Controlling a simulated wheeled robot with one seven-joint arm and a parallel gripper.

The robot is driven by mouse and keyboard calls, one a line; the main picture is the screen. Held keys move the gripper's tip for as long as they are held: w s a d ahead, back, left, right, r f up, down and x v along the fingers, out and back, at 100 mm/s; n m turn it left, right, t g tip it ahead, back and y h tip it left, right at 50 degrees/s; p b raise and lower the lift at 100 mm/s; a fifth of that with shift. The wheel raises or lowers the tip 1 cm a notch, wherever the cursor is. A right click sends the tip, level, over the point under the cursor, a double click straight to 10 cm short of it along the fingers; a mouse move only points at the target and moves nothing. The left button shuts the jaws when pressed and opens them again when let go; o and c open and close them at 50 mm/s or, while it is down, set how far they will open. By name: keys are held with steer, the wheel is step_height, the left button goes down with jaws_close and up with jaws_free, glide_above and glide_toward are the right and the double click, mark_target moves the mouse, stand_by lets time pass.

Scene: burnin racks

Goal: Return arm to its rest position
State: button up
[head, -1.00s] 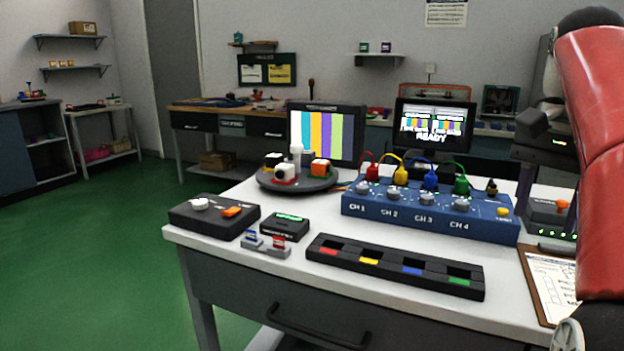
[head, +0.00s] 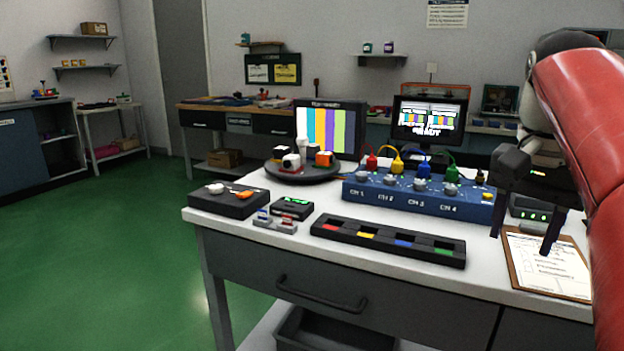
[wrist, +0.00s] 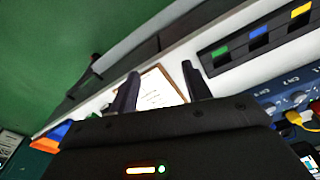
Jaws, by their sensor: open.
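My gripper (head: 525,238) is at the right of the head view, at the end of my red arm. Its two dark fingers point down, spread apart, with nothing between them. It is above the right part of the white table (head: 300,262), near a clipboard (head: 548,268) with a printed sheet. In the wrist view the fingers (wrist: 158,88) frame the clipboard (wrist: 160,92), with a gap between them.
A blue channel box (head: 415,200) with coloured plugs stands left of my gripper. A black strip with coloured slots (head: 385,241) lies in front of it. A turntable (head: 302,176), screens (head: 430,125) and a black control box (head: 228,200) stand farther left and back. Green floor (head: 110,250) is clear at left.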

steer(key=s+a+f+n+t, duration=0.1)
steer(key=s+a+f+n, duration=0.2)
steer(key=f, duration=0.4)
steer(key=s+a+f+n+t, duration=0.2)
steer(key=s+a+f+n, duration=0.1)
steer(key=a+f, duration=0.3)
steer(key=s+a+f+n+t, duration=0.1)
steer(key=s+a+f+n, duration=0.2)
steer(key=f, duration=0.6)
steer(key=shift+s+a+f+t, duration=0.15)
steer(key=shift+s+a+t, duration=0.2)
steer(key=shift+a, duration=0.3)
